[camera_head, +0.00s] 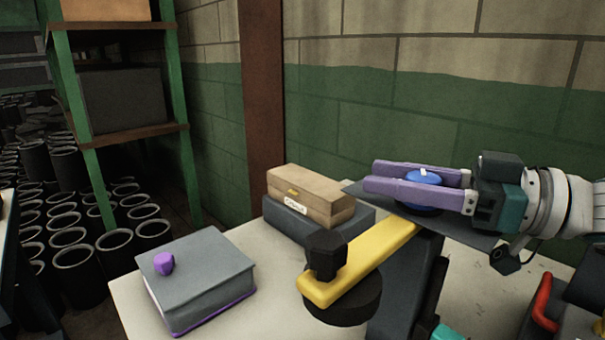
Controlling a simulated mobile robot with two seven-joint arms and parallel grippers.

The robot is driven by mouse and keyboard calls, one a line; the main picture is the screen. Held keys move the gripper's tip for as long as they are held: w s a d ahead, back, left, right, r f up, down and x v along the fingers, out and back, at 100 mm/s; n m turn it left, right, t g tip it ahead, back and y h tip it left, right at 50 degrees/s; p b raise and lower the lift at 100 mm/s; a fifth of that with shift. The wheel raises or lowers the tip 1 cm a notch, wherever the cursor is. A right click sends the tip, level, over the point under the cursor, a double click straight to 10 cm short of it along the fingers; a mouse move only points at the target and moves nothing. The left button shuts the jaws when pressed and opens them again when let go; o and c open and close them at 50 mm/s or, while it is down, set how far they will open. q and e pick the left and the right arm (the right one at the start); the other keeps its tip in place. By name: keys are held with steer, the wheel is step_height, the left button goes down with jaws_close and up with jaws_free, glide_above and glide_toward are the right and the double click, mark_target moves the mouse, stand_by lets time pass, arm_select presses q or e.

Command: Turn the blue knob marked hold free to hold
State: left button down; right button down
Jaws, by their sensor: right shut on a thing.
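The blue knob (424,176) sits on top of a dark grey panel (470,232) on the right, with a small white mark on its top. My right gripper (370,177) reaches in from the right. Its two purple fingers lie on either side of the knob, shut on it, with their tips extending past it to the left. The fingers hide parts of the knob's sides, and I cannot read any marking around it. My left gripper is not in view.
A yellow lever (360,265) with a black grip (326,256) stands in front of the panel. A grey box (200,270) with a purple knob (163,263) is at left; a tan box (310,190) lies behind. A red handle (543,300) is at lower right.

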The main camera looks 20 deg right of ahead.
steer(key=shift+c, duration=1.7)
jaws_free()
steer(key=v, duration=1)
steer(key=shift+r, duration=0.1)
